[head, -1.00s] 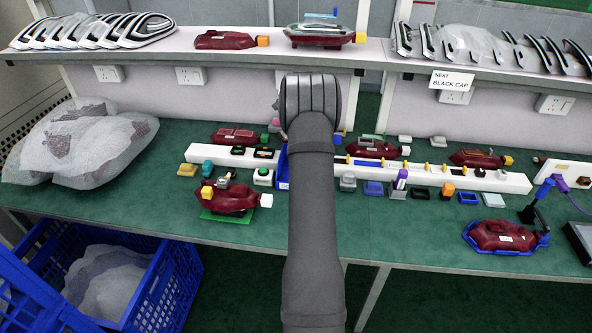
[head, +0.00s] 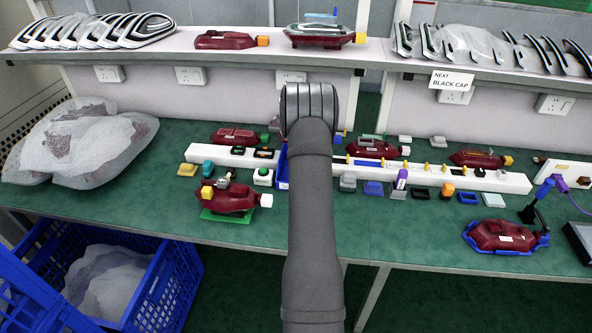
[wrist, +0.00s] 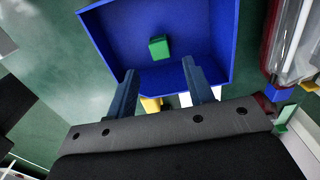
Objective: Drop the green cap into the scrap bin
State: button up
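The green cap (wrist: 159,48) shows inside the blue scrap bin (wrist: 218,28) in the wrist view, apart from my fingers. I cannot tell whether it rests on the bin's floor. My gripper (wrist: 160,85) is open and empty, its two dark fingers spread over the near side of the bin. In the head view my arm hides the gripper and the cap, and only a strip of the blue bin (head: 283,168) shows beside the arm.
A white rack (head: 430,177) with small parts stands right of my arm. Yellow and white pieces (wrist: 151,104) show between my fingers. A shelf (head: 230,60) runs along the back.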

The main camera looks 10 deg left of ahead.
notch_tip(320, 180, up, 18)
jog(key=shift+f, duration=0.25)
dwell(0.5)
notch_tip(320, 180, down, 17)
jog(key=shift+f, duration=0.1)
jog(key=shift+r, duration=1.55)
